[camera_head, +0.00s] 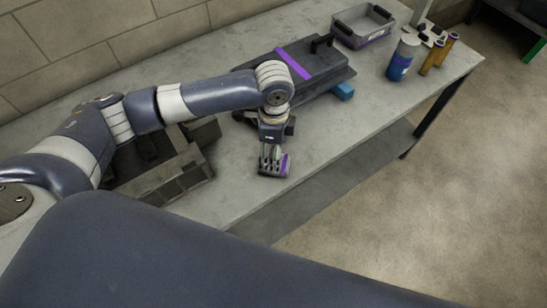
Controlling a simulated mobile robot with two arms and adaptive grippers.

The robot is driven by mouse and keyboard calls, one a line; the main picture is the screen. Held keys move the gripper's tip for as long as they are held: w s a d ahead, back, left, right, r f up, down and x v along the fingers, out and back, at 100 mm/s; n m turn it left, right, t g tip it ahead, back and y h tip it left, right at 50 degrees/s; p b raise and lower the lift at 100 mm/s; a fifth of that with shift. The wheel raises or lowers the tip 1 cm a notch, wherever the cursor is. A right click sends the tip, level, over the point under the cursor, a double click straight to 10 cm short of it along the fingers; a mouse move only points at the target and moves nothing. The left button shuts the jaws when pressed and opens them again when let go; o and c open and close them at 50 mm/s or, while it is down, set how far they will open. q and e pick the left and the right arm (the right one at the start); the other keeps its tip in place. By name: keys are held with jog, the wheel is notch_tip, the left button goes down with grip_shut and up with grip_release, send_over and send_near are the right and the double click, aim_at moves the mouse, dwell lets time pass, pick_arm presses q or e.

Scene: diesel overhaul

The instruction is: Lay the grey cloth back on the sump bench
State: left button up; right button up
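I cannot make out a grey cloth as a separate thing in the head view. The grey bench (345,125) runs from lower left to upper right along the wall. My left arm reaches over the bench from the left. My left gripper (273,165) points down over the bench top near its front edge, with a purple patch at its right side. Its fingers are too small and dark to tell whether they are apart or hold anything. My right gripper is out of view.
A dark boxy part with a purple strip (293,62) lies behind my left gripper, with a blue block (343,91) at its edge. A grey bin (362,38), a blue can (399,66) and brass cylinders (432,58) stand right. A dark blocky object (170,183) sits left.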

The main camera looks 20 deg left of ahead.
pick_arm(q)
notch_tip(320, 180, up, 7)
jog(key=shift+r+b, duration=0.15)
jog(key=shift+b, duration=0.25)
dwell(0.4)
